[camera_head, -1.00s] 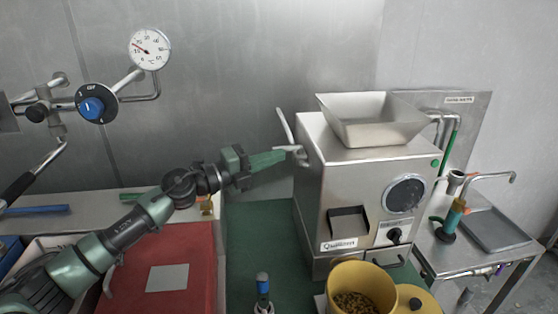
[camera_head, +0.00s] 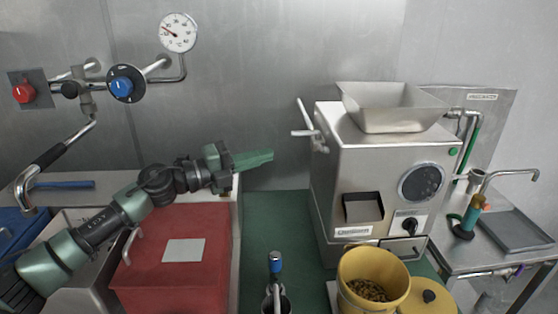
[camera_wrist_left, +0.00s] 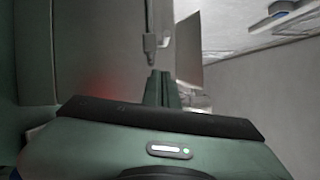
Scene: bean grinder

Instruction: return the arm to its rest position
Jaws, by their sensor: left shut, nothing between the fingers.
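My left arm comes in from the left in the head view, with its green left gripper (camera_head: 268,155) pointing right. The fingers are together and empty, in free air left of the steel bean grinder (camera_head: 335,190). A gap separates the fingertips from the grinder's side lever (camera_head: 308,130). In the left wrist view the closed fingers (camera_wrist_left: 161,88) show at the centre. My right gripper is not in view.
A red box (camera_head: 185,260) lies below the arm. A yellow container of beans (camera_head: 372,268) stands in front of the grinder, and a blue-topped tool (camera_head: 275,265) stands left of it. A gauge (camera_head: 178,33) and pipes are on the back wall. Green counter (camera_head: 277,215) is clear between.

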